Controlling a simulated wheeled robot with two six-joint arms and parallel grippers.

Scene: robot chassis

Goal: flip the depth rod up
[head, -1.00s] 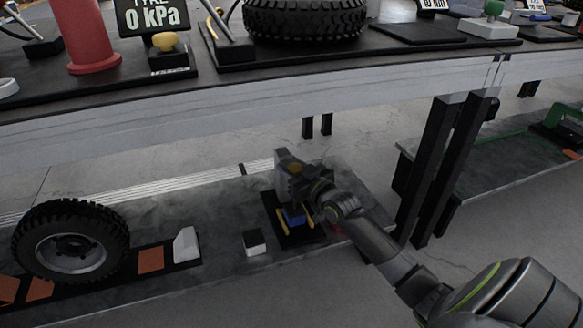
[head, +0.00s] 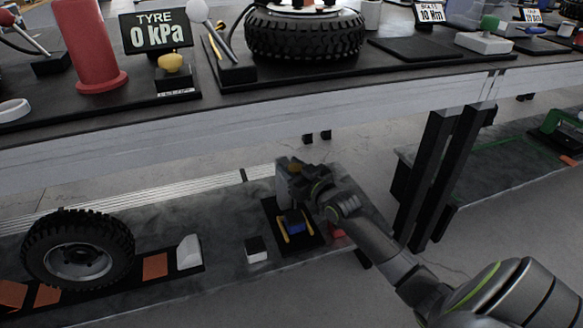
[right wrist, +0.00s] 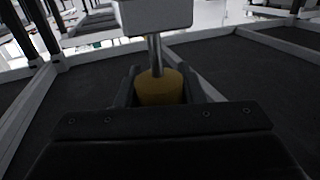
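The depth rod shows in the right wrist view as a bare metal rod (right wrist: 155,55) with a yellow-brown knob (right wrist: 159,88) on its near end. The rod runs from the knob to a pale grey block (right wrist: 153,15). My right gripper (right wrist: 160,92) has a dark finger close against each side of the knob and looks shut on it. In the head view, my right gripper (head: 308,180) is beside the grey block (head: 284,186), with the orange knob (head: 295,165) near the block's top. The arm hides part of this spot. My left gripper is not in view.
The block stands by a black base with yellow strips and a blue part (head: 294,222) on the low shelf. The upper bench (head: 200,118) overhangs behind, and dark posts (head: 440,175) stand right.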

